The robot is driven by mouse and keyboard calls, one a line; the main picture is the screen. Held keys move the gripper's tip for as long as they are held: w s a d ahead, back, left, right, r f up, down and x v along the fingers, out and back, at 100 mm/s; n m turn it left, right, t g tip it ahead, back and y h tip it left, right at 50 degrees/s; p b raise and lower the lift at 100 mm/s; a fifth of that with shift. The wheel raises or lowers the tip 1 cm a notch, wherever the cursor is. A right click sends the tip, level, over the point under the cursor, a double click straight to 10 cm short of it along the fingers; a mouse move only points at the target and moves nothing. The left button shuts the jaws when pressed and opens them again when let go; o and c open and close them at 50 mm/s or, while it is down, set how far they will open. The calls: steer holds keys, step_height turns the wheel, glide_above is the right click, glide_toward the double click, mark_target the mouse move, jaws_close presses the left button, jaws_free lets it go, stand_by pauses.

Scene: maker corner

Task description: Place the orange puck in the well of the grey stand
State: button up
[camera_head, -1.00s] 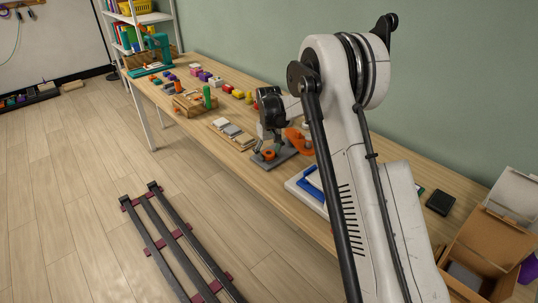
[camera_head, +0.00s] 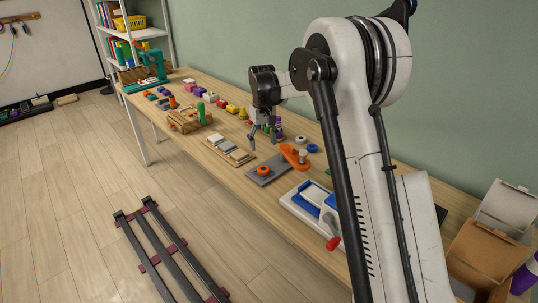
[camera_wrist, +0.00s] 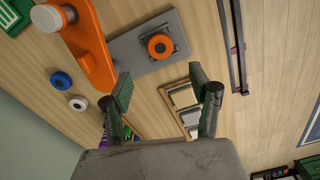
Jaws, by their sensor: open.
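The orange puck (camera_head: 263,170) sits at the near-left part of the flat grey stand (camera_head: 280,168) on the bench. In the wrist view the puck (camera_wrist: 160,46) looks level, with a dark raised edge around it on the grey stand (camera_wrist: 128,48). It appears to lie in the well, though its depth cannot be told. My gripper (camera_head: 262,143) is open and empty, above the bench and apart from the puck, to the upper left of the stand. In the wrist view my open fingertips (camera_wrist: 160,82) are below the puck in the picture.
An orange tool-like part (camera_head: 293,155) lies against the stand's far side. A wooden tray with light blocks (camera_head: 230,150) is left of it, and a blue-and-white device (camera_head: 312,205) right. Blue and white rings (camera_head: 312,148) lie behind. Several small coloured items stand farther left.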

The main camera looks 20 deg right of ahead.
steer(key=s+r+m+t, duration=0.1)
steer(key=s+r+t, duration=0.2)
steer(key=s+r, duration=1.5)
steer(key=s+f+m+t, duration=0.1)
steer(key=s+f+t, duration=0.1)
steer(key=s, duration=1.1)
steer(key=s+f+t, duration=0.2)
steer(key=s+f, duration=0.2)
steer(key=s, duration=0.9)
steer(key=shift+s+m, duration=0.15)
steer(key=shift+m, duration=0.25)
